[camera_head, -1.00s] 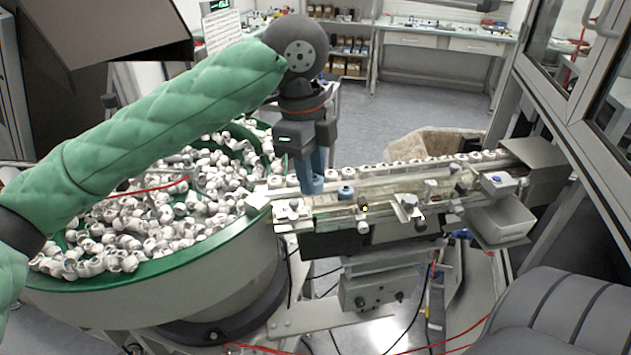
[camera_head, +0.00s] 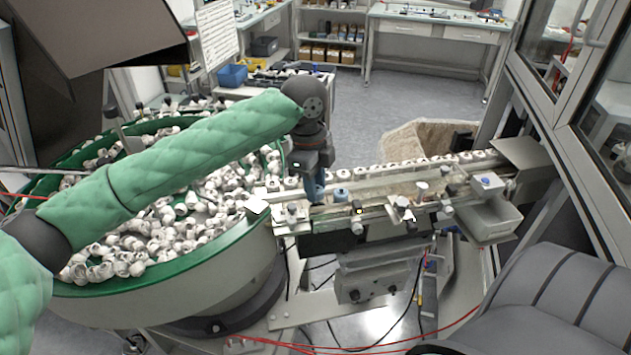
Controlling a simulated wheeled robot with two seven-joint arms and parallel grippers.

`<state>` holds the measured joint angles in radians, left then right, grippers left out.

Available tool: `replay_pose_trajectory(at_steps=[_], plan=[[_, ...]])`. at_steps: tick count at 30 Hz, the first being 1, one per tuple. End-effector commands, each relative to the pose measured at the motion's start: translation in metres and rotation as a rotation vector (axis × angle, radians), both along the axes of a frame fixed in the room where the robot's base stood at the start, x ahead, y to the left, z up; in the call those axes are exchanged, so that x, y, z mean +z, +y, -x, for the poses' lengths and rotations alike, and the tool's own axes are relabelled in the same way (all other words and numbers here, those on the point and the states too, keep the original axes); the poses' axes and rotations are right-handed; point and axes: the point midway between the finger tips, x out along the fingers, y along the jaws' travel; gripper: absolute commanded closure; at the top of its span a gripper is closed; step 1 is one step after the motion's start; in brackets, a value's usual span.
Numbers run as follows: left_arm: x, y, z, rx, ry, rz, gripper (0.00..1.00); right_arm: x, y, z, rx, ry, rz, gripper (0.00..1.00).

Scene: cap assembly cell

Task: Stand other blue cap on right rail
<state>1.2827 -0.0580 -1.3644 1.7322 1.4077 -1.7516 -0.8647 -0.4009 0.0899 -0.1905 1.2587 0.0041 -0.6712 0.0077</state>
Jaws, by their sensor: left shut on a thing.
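My left gripper (camera_head: 315,187) points down over the left end of the rail conveyor and is shut on a blue cap (camera_head: 316,194). The fingers hide part of this cap, and I cannot tell whether its underside touches the rail. Another blue cap (camera_head: 342,197) stands upright on the near rail (camera_head: 380,200), just right of the gripper and apart from the held one. My right gripper is out of view.
A row of white caps (camera_head: 405,162) stands along the far rail. A green-rimmed bowl (camera_head: 215,247) full of white caps is at left. Clamps (camera_head: 403,208) line the conveyor's near side. A grey bin (camera_head: 488,217) hangs at its right end.

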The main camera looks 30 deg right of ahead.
Motion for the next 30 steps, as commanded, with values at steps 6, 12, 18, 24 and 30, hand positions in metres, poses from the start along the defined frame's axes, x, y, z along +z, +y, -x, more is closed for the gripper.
replay_pose_trajectory(at_steps=[6,12,18,24,30], plan=[[-0.007,0.0,0.0,0.0,0.0,0.0,0.81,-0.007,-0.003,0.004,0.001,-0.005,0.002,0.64],[-0.008,0.0,0.0,0.0,0.0,0.0,0.8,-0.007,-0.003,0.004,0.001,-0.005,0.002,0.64],[-0.012,0.0,0.0,0.0,0.0,0.0,0.81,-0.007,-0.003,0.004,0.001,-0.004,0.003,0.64],[-0.019,0.0,0.0,0.0,0.0,-0.002,0.8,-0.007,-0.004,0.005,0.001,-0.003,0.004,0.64],[-0.024,0.001,0.001,-0.001,0.003,-0.007,0.69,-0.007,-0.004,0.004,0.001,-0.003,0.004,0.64]])
